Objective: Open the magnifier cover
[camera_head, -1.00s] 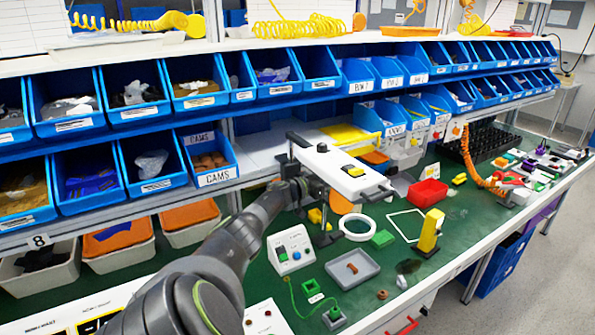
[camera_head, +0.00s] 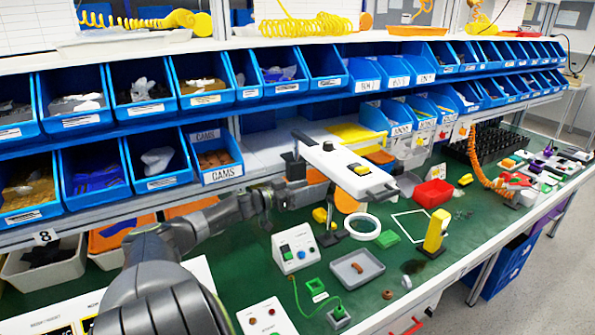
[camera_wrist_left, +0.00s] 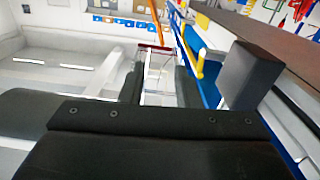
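The magnifier (camera_head: 362,237) is a white ring on a dark stand at mid-bench in the head view. An orange disc (camera_head: 345,201), apparently its cover, stands steeply raised behind the ring, its top partly hidden by a white housing. Green bench shows through the ring. My left gripper (camera_head: 300,178) is left of the disc, apart from the ring, its fingers partly hidden by the white housing. In the left wrist view my left gripper (camera_wrist_left: 158,85) shows two dark fingers spread apart with nothing clearly held. My right gripper is not in view.
A control box (camera_head: 294,247), a grey tray (camera_head: 355,269), a yellow post (camera_head: 435,231) and a red bin (camera_head: 431,193) stand around. Blue bins line the shelves behind.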

